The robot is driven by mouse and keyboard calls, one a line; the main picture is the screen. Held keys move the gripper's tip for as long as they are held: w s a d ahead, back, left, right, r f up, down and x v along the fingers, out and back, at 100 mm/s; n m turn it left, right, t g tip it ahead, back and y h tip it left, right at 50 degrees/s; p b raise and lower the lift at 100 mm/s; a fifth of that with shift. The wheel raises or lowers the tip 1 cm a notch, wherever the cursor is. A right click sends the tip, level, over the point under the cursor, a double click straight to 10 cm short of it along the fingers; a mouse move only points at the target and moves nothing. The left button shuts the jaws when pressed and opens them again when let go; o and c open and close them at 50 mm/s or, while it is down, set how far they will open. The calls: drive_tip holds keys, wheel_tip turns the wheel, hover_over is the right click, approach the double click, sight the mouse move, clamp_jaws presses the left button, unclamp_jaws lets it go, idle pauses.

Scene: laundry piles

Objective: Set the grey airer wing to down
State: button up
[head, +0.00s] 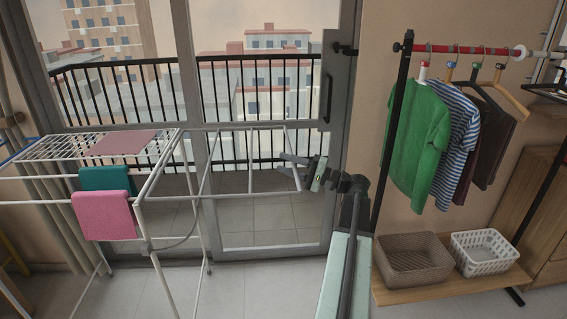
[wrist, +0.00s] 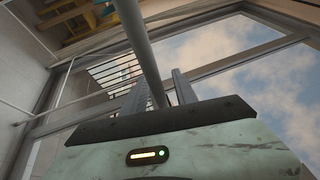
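The grey airer (head: 150,205) stands on the left in the head view. Its wing (head: 245,194) is a thin frame that sticks out to the right, about level with the airer's top, with no cloth on it. My gripper (head: 287,165) is at the wing's outer end bar. Its two fingers look spread apart there. In the wrist view a grey bar (wrist: 139,40) runs down between the two fingers of my gripper (wrist: 162,78). Where the bar meets the gripper body is partly hidden, and firm contact does not show.
Pink (head: 105,216), teal (head: 104,180) and mauve (head: 122,143) cloths hang or lie on the airer. A glass balcony door (head: 255,215) is behind the wing. On the right a clothes rail (head: 460,49) stands above a brown basket (head: 412,262) and a white basket (head: 484,253).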

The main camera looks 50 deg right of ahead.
drive_tip(key=shift+w+a, duration=0.1)
drive_tip(key=shift+w, duration=0.05)
clamp_jaws()
idle(1.3)
